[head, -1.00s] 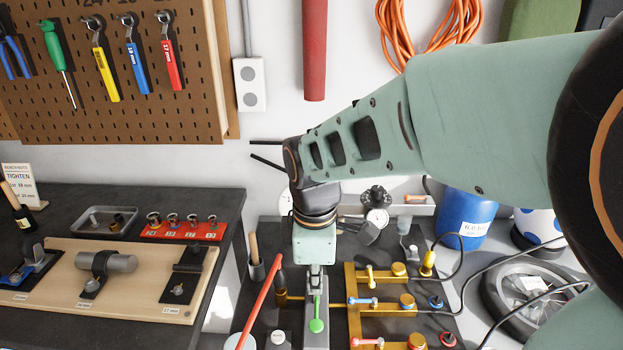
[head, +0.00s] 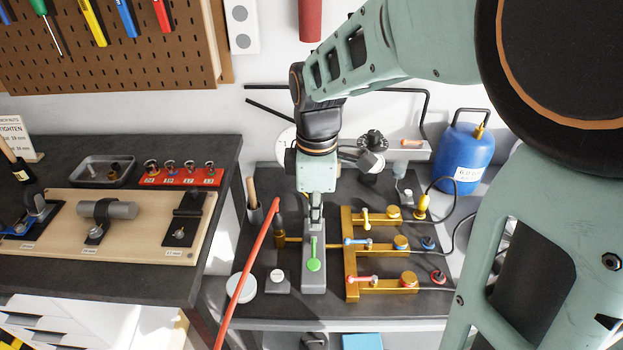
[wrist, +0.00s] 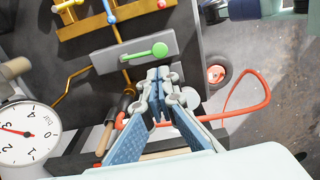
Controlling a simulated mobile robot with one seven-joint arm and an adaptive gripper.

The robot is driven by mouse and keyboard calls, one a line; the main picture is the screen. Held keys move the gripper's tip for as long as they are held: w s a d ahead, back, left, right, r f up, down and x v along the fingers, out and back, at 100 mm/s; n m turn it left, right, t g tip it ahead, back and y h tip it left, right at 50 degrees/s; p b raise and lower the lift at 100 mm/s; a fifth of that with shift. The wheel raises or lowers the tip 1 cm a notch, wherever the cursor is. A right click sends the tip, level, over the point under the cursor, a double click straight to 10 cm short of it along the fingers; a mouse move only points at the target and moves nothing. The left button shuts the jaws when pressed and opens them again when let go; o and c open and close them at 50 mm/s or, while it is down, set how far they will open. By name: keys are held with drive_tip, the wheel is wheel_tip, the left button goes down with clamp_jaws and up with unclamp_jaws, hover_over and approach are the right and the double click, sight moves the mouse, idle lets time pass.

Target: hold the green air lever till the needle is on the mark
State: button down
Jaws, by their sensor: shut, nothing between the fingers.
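The green air lever (head: 314,254) lies along the top of a grey block (head: 313,284) on the low dark bench. In the wrist view the lever (wrist: 146,53) has a round green end at its right. My gripper (head: 316,212) is shut and empty, pointing down at the block's far end. In the wrist view its fingertips (wrist: 157,75) are close to the block's edge beside the lever; I cannot tell whether they touch. A white bar gauge (wrist: 28,135) shows at the lower left of the wrist view, its needle pointing left near the 3. I cannot make out the target mark.
A brass manifold (head: 352,268) with coloured valves stands right of the lever. A blue tank (head: 459,158) stands at the back right. A second bench (head: 125,254) with a wooden board is at the left.

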sight(314, 264)
wheel_tip(314, 264, down, 13)
idle(0.3)
